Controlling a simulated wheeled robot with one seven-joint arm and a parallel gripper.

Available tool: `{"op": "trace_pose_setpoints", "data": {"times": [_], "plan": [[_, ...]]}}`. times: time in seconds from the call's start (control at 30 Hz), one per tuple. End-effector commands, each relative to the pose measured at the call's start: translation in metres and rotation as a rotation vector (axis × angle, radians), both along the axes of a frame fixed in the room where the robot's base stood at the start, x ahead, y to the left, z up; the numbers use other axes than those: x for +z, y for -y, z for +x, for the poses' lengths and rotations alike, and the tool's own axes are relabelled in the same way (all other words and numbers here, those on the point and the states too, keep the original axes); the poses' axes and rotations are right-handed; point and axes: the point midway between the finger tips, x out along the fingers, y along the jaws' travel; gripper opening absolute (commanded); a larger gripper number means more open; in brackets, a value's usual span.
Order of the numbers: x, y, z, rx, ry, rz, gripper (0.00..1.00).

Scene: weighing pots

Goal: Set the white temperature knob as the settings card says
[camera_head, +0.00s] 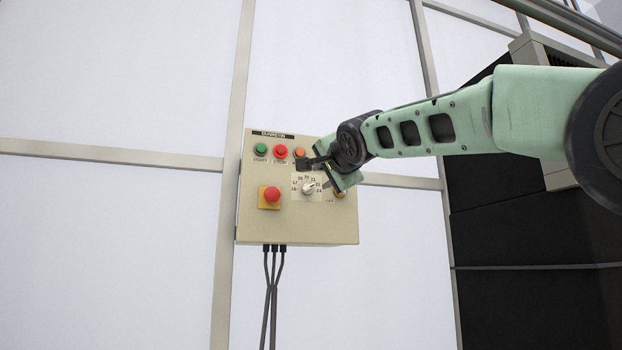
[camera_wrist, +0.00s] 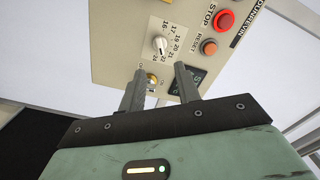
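The white temperature knob (camera_head: 309,188) is on the front of a beige control box, within a ring of numbers running from 16 to 24. In the wrist view the knob (camera_wrist: 160,45) is just beyond my fingertips. Its pointer seems to lie toward the low 20s, but the exact setting is too small to tell. My gripper (camera_wrist: 160,67) is open, its two fingers apart with nothing between them. In the head view my gripper (camera_head: 322,172) is in front of the box's right side, close to the knob. I see no readable settings card.
The box (camera_head: 252,226) carries a green start button (camera_head: 261,149), red stop button (camera_head: 280,151), orange reset button (camera_wrist: 209,47), red emergency button (camera_head: 271,195) and brass switch (camera_wrist: 152,79). A dark green panel (camera_wrist: 199,76) is partly behind a finger, unreadable. Cables (camera_head: 272,290) hang below.

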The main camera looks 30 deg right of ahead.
Motion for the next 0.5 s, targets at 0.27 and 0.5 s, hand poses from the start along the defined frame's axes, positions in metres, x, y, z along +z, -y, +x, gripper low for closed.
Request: {"op": "trace_pose_setpoints", "data": {"times": [0.27, 0.5], "plan": [[0.0, 0.008, 0.042, 0.004, -0.002, 0.002, 0.33], [0.001, 0.014, 0.075, 0.005, 0.0, 0.002, 0.33]]}}
